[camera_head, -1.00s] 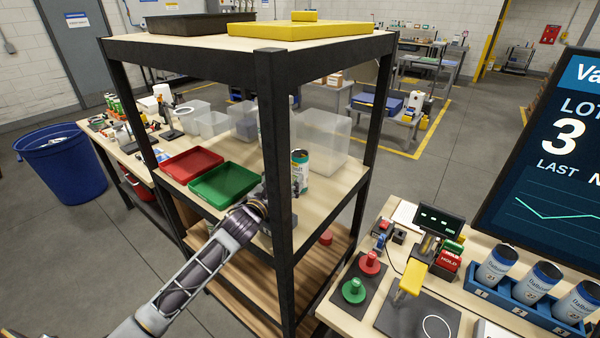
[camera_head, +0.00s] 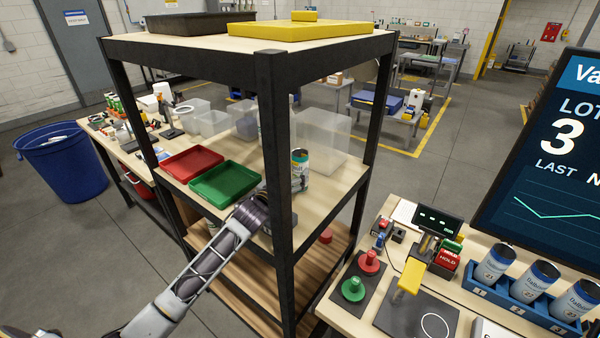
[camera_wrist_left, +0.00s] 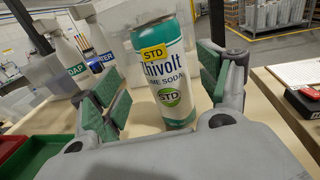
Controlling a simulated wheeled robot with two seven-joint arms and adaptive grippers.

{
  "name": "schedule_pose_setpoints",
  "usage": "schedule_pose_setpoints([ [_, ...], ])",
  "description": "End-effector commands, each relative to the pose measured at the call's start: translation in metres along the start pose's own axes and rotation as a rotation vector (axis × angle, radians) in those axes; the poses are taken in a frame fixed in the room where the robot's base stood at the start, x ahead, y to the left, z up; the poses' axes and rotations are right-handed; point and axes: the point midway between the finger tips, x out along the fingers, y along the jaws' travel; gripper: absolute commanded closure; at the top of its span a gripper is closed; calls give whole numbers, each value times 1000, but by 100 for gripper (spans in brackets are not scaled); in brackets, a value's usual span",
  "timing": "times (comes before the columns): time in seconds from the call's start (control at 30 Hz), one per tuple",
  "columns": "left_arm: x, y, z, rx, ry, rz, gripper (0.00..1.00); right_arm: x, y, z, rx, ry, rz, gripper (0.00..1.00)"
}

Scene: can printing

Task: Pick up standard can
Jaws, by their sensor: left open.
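The standard can (camera_wrist_left: 163,75) is white and green with a yellow "STD" label. It stands upright on the middle shelf (camera_head: 335,182) of the black rack, and in the head view it shows (camera_head: 300,161) just right of the front post. My left gripper (camera_wrist_left: 165,95) is open, with its green-padded fingers on either side of the can in the wrist view. I cannot tell whether the pads touch it. In the head view the left gripper (camera_head: 298,184) is partly hidden by the post and overlaps the can's lower part. My right gripper is not in view.
A red tray (camera_head: 191,163) and a green tray (camera_head: 224,183) lie left of the can. A clear bin (camera_head: 322,137) stands behind it. The black front post (camera_head: 273,150) is close to my left arm. Spray bottles (camera_wrist_left: 68,50) stand at the left in the wrist view.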

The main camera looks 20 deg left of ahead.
Motion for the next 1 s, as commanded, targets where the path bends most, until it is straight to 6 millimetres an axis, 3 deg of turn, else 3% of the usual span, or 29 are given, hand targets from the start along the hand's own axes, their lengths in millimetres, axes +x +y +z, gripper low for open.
schedule_pose_setpoints([
  [0.63,44,-5,0,-2,-1,0,24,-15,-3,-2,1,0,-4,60],
  [1.0,50,-6,-2,-1,0,-1,24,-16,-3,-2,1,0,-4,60],
])
